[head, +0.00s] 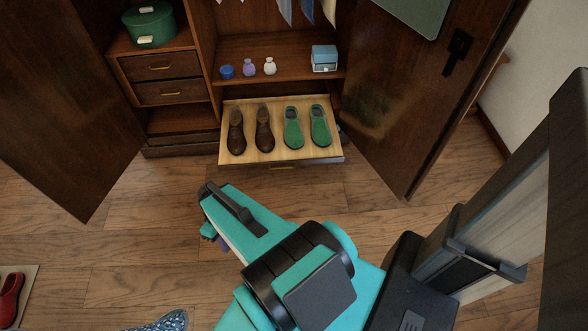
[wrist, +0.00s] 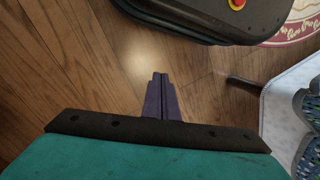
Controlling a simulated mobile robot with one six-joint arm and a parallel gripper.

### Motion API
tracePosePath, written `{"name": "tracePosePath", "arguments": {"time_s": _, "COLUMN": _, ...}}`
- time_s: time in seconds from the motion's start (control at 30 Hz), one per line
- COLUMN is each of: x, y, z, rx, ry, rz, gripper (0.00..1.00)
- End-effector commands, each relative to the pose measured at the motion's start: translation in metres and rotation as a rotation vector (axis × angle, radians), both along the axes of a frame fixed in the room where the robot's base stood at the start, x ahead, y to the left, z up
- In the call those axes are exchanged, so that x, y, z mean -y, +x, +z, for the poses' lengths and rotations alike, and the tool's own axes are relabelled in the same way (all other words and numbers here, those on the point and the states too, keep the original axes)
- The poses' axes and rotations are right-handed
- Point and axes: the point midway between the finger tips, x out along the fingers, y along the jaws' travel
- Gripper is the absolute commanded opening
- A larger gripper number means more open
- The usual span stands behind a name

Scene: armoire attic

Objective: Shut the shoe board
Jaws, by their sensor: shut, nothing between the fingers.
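The shoe board (head: 240,143) is a light wooden pull-out board at the bottom of the armoire, slid out toward me. On it stand a pair of brown shoes (head: 264,130) and a pair of green shoes (head: 293,128). In the wrist view my gripper's purple fingers (wrist: 161,97) are together and empty, pointing over bare floor.
The armoire doors stand open, left (head: 60,110) and right (head: 395,100), flanking the board. Bare wooden floor (head: 160,215) lies before it. A red shoe (head: 11,298) and a blue patterned item (head: 160,323) are at the lower left.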

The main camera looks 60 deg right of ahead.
Motion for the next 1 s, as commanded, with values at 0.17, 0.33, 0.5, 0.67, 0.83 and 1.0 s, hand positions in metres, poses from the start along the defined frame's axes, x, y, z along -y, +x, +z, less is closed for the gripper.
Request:
{"name": "tracePosePath", "arguments": {"time_s": 0.17, "x": 0.039, "y": 0.02, "z": -0.016, "rx": 0.108, "ry": 0.033, "rz": 0.011, "gripper": 0.0}}
{"name": "tracePosePath", "arguments": {"time_s": 0.33, "x": 0.079, "y": 0.033, "z": -0.022, "rx": 0.214, "ry": 0.045, "rz": 0.033, "gripper": 0.0}}
{"name": "tracePosePath", "arguments": {"time_s": 0.5, "x": 0.123, "y": 0.042, "z": -0.026, "rx": 0.319, "ry": 0.039, "rz": 0.056, "gripper": 0.0}}
{"name": "tracePosePath", "arguments": {"time_s": 0.67, "x": 0.166, "y": 0.045, "z": -0.029, "rx": 0.416, "ry": 0.014, "rz": 0.082, "gripper": 0.0}}
{"name": "tracePosePath", "arguments": {"time_s": 0.83, "x": 0.214, "y": 0.042, "z": -0.031, "rx": 0.515, "ry": -0.03, "rz": 0.112, "gripper": 0.0}}
{"name": "tracePosePath", "arguments": {"time_s": 1.0, "x": 0.264, "y": 0.032, "z": -0.031, "rx": 0.603, "ry": -0.094, "rz": 0.147, "gripper": 0.0}}
